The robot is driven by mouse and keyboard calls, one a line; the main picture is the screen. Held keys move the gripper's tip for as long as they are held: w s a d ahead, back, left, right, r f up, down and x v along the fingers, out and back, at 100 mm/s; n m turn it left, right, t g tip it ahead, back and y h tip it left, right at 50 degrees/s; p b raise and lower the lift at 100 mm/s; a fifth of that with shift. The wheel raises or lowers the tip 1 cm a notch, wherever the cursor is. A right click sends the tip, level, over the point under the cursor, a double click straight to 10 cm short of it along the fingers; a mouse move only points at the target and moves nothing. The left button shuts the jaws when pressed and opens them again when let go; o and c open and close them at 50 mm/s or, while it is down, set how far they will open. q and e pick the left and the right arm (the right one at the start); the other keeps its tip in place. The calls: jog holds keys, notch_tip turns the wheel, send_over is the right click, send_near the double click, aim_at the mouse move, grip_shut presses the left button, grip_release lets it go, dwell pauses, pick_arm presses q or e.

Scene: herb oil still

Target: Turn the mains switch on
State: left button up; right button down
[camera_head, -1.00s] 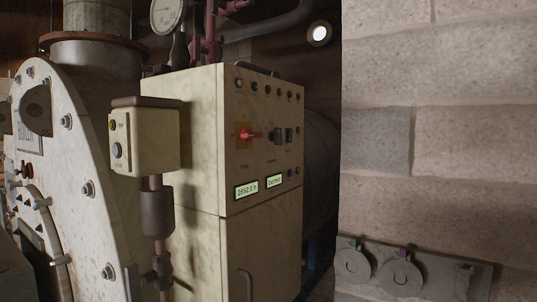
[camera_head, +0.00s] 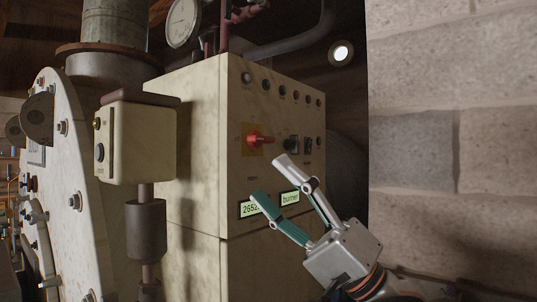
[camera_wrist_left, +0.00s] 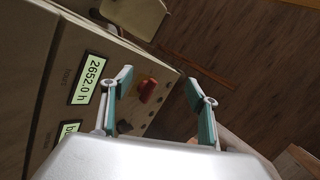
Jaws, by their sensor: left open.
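The mains switch (camera_head: 258,140) is a red rotary handle on a yellow plate, on the front of a cream control cabinet (camera_head: 205,130). In the head view its handle lies about level. It also shows in the left wrist view (camera_wrist_left: 147,89), seen between the fingers. My left gripper (camera_head: 271,180) is open and empty, with its two fingers spread in front of the cabinet, below and right of the switch in the head view. The gripper also shows in the left wrist view (camera_wrist_left: 160,88). I see no contact with the switch. My right gripper is not in view.
Below the switch are an hours display (camera_head: 248,209), partly hidden by a finger, and a burner display (camera_head: 290,198). Dark knobs (camera_head: 291,144) sit right of the switch. A small cream box (camera_head: 135,142) on a pipe stands left. A stone wall (camera_head: 450,100) is at the right.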

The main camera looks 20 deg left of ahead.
aim_at(266, 142)
pick_arm(q)
jog(key=w+d+r+n+t+h+b, duration=0.2)
jog(key=w+d+r+n+t+h, duration=0.15)
jog(key=r+n+t+h, duration=0.35)
jog(key=shift+n+g+y, duration=0.3)
jog(key=shift+n+y, duration=0.4)
jog(key=shift+y, duration=0.2)
jog(key=w+a, duration=0.1)
jog(key=a, duration=0.1)
jog(key=w+a, duration=0.1)
jog(key=a, duration=0.1)
jog(key=a+p, duration=0.1)
jog(key=a, duration=0.2)
jog(key=shift+w+r, duration=0.25)
jog(key=shift+w, duration=0.15)
jog(key=c, duration=1.1)
